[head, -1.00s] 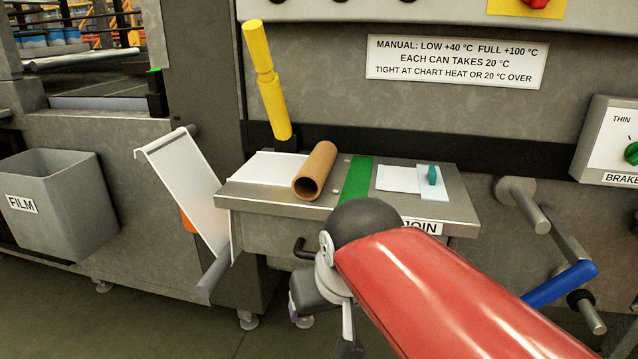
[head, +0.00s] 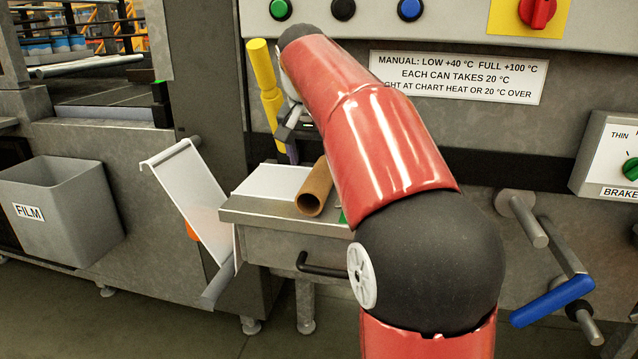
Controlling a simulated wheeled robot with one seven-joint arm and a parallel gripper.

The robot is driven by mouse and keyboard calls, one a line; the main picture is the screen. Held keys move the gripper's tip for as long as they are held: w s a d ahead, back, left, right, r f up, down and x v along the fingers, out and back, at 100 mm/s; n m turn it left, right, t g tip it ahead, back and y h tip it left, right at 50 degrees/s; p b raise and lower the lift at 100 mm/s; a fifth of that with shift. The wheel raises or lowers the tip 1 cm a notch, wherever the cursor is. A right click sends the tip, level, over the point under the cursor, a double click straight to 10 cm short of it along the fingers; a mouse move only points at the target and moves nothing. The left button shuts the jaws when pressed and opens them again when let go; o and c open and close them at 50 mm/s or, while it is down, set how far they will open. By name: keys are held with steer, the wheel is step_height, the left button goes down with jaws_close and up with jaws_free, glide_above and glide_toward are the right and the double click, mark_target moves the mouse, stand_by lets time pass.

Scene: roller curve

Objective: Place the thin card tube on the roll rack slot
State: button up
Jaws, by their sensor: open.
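The brown card tube (head: 314,190) lies on the grey work table (head: 265,211), its hollow end facing me. Part of the tube and the table's right side are hidden behind my red arm. My gripper (head: 290,148) is above the tube's far end, close in front of the yellow handle. It is open, with nothing seen between its fingers, which are small and partly hidden. I cannot make out a roll rack slot for certain in this view.
A yellow handle (head: 264,82) stands behind the table. A white film web (head: 192,190) hangs at the left, beside a grey FILM bin (head: 66,210). At the right, grey rods (head: 526,221) and a blue-gripped crank (head: 553,301) stick out.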

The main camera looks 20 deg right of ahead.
mark_target(319, 171)
steer(key=x, duration=0.5)
steer(key=shift+w+d+f+b, duration=0.15)
steer(key=shift+f+b, duration=0.1)
steer(key=shift+b, duration=0.1)
steer(key=shift+c, duration=0.2)
steer(key=shift+r, duration=0.1)
steer(key=c, duration=1.1)
steer(key=shift+c, duration=0.2)
